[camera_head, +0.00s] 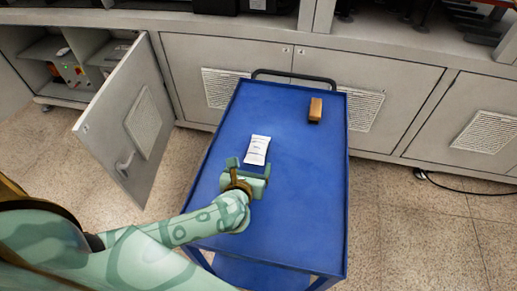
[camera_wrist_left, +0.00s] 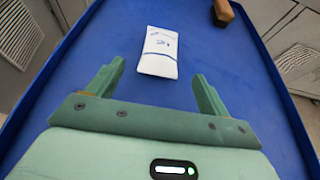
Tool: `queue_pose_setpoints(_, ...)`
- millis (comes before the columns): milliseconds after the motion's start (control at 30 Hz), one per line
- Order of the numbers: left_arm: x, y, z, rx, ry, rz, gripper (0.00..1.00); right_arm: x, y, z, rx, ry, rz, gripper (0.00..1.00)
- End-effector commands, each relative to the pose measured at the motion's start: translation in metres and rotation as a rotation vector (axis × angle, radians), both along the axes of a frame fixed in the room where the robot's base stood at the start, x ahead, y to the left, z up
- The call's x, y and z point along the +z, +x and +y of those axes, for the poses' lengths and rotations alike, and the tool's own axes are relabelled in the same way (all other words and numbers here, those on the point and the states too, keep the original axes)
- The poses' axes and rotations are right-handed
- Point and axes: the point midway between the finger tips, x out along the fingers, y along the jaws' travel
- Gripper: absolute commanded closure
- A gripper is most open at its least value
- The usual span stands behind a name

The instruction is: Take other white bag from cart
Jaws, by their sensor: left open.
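One white bag (camera_head: 257,150) with dark print lies flat on the top of the blue cart (camera_head: 290,215). In the left wrist view the bag (camera_wrist_left: 158,52) lies ahead of the fingertips, roughly centred between them. My left gripper (camera_head: 247,166) is open and empty, just on the near side of the bag. Its two green fingers stand wide apart in the left wrist view (camera_wrist_left: 152,80), with bare blue cart top (camera_wrist_left: 155,92) between them. Whether the fingers touch the bag is not clear. My right gripper shows in neither view.
A brown block (camera_head: 315,109) stands on the cart's far right part. The cart has a dark handle (camera_head: 293,75) at its far end. Grey cabinets (camera_head: 390,85) stand behind it, with one cabinet door (camera_head: 125,120) open at the left. The cart's right half is mostly clear.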

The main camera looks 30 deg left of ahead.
Motion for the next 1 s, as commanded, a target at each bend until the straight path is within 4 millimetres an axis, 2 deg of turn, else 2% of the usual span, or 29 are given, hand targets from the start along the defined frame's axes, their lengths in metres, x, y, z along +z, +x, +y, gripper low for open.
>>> queue_pose_setpoints(100, -0.01, 0.02, 0.005, 0.001, 0.002, -0.001, 0.2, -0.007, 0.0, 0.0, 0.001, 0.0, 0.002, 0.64)
queue_pose_setpoints(333, -0.017, 0.038, 0.01, -0.001, 0.002, -0.001, 0.2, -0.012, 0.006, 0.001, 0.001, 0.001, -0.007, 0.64)
queue_pose_setpoints(600, -0.032, 0.074, 0.019, 0.0, 0.001, 0.0, 0.2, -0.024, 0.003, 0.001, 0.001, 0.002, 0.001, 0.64)
queue_pose_setpoints(867, -0.032, 0.077, 0.019, -0.001, -0.001, 0.001, 0.2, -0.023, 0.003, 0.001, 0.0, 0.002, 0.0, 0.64)
queue_pose_setpoints(967, -0.032, 0.077, 0.019, -0.001, 0.0, 0.001, 0.45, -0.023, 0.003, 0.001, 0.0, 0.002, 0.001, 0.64)
queue_pose_setpoints(1000, -0.032, 0.077, 0.019, -0.001, 0.0, 0.001, 0.56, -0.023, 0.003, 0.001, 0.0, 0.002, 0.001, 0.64)
